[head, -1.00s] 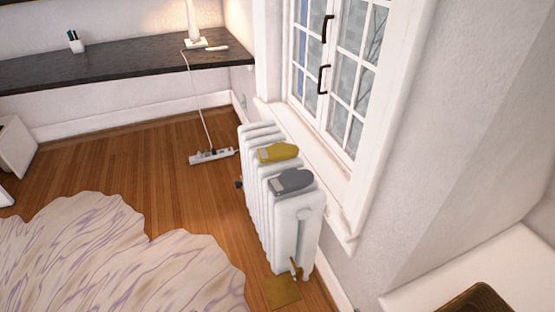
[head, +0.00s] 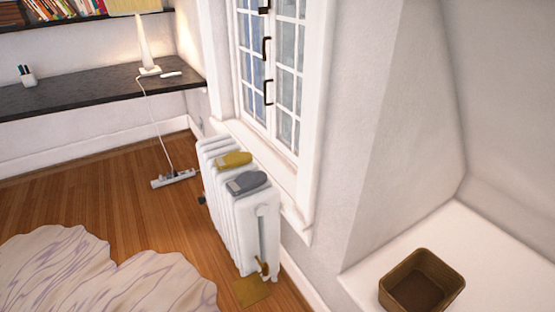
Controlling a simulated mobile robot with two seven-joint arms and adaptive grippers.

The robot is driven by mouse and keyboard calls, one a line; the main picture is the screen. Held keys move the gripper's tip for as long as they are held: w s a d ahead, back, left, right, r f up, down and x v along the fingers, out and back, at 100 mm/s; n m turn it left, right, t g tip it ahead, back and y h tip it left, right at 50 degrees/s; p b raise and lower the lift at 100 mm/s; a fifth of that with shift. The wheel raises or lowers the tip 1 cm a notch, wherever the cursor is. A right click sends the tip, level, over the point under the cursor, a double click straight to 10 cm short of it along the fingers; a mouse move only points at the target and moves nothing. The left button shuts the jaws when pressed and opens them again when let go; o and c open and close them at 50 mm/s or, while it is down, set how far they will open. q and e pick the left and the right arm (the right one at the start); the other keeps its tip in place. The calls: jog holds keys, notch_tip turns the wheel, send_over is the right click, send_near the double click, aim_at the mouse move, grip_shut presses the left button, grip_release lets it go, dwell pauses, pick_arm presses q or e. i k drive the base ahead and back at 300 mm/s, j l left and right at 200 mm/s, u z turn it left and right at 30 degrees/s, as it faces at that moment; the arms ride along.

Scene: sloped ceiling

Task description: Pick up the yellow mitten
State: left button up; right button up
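The yellow mitten (head: 234,160) lies flat on top of the white radiator (head: 217,197), below the window. A grey mitten (head: 248,182) lies on the same radiator, just in front of the yellow one and nearer to me. The two look close together, with a narrow gap or light contact that I cannot make out. Neither of my grippers shows in the head view.
A brown square basket (head: 422,283) stands on a white ledge (head: 455,236) at the right. A power strip (head: 174,179) with a cord lies on the wooden floor (head: 95,199). A pale rug (head: 105,270) covers the lower left. A dark desk (head: 105,84) runs along the back wall.

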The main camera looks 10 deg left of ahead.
aim_at(231, 160)
jog(key=z, duration=1.6)
jog(key=j+z, duration=0.3)
jog(key=k+j+z, duration=0.3)
jog(key=k+j, duration=0.15)
jog(key=j, duration=0.25)
jog(key=k+j, duration=0.1)
jog(key=j, duration=0.3)
jog(key=k+j, duration=0.15)
jog(key=j, duration=0.25)
jog(key=k+j, duration=0.1)
jog(key=j, duration=0.3)
jog(key=k+j, duration=0.15)
jog(key=j, duration=0.25)
jog(key=k+j, duration=0.15)
jog(key=j, duration=0.25)
jog(key=k+j, duration=0.1)
jog(key=j, duration=0.3)
